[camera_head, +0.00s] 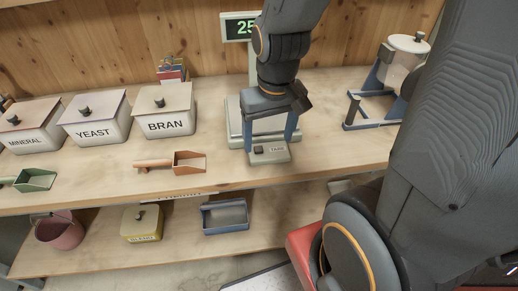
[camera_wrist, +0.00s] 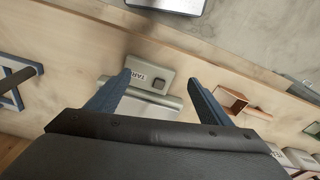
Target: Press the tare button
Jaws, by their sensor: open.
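The tare button (camera_head: 258,150) is a small dark square on the light front panel of the scale (camera_head: 270,158), beside the word TARE. In the wrist view the dark button (camera_wrist: 159,84) and the panel (camera_wrist: 150,68) lie beyond and between my fingertips. My gripper (camera_head: 271,138) is open and empty, with its two blue fingers pointing down over the scale. It also shows in the wrist view (camera_wrist: 160,80). I cannot tell whether a finger touches the panel. The scale's display (camera_head: 241,27) reads 25 at its visible part; my arm hides the rest.
Lidded bins marked MINERAL (camera_head: 27,136), YEAST (camera_head: 95,128) and BRAN (camera_head: 166,122) stand left on the bench. An orange scoop (camera_head: 188,163) lies in front of them. A white-topped device on a blue stand (camera_head: 368,103) is at right.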

